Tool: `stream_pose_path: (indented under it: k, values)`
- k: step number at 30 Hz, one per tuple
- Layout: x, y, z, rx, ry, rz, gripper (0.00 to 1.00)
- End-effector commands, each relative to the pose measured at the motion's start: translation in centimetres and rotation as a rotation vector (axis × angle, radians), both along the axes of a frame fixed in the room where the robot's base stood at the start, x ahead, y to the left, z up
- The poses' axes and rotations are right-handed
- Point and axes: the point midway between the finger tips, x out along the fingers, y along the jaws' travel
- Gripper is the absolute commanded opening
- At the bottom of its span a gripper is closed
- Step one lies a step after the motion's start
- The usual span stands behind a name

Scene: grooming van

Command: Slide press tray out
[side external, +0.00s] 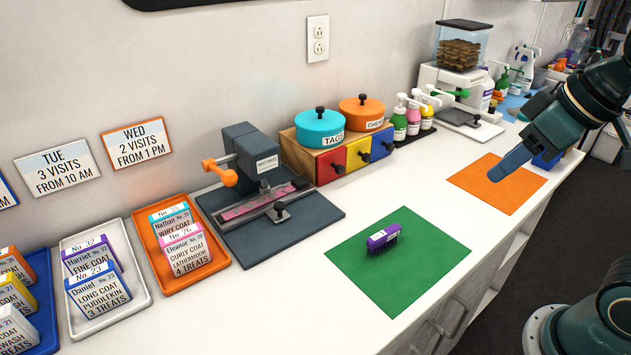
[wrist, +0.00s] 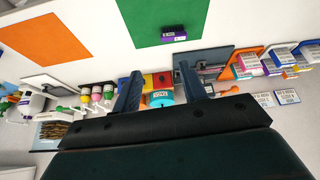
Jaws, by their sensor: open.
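The dark grey press (side external: 250,158) stands on a dark base plate against the wall, with an orange-knobbed lever on its left side. Its press tray (side external: 262,205) holds a pink patterned strip and has a dark knob (side external: 279,211) at the front. The tray sits in the press, on the base. My gripper (side external: 518,168) is open and empty above the orange mat, well right of the press. In the wrist view my gripper (wrist: 160,70) shows two spread fingers, and the press base (wrist: 232,56) is partly hidden behind the right finger.
A purple brush (side external: 382,239) lies on the green mat (side external: 420,255), right of the press. The counter around the orange mat (side external: 480,180) is mostly free.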

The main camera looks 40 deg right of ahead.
Motion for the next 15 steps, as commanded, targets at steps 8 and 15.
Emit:
stream_pose_path:
  k: [8,15]
  values:
    - [6.2,1.9,1.4,-0.015,0.026,0.136,0.43]
    - [11.9,3.8,1.5,-0.025,0.043,0.256,0.43]
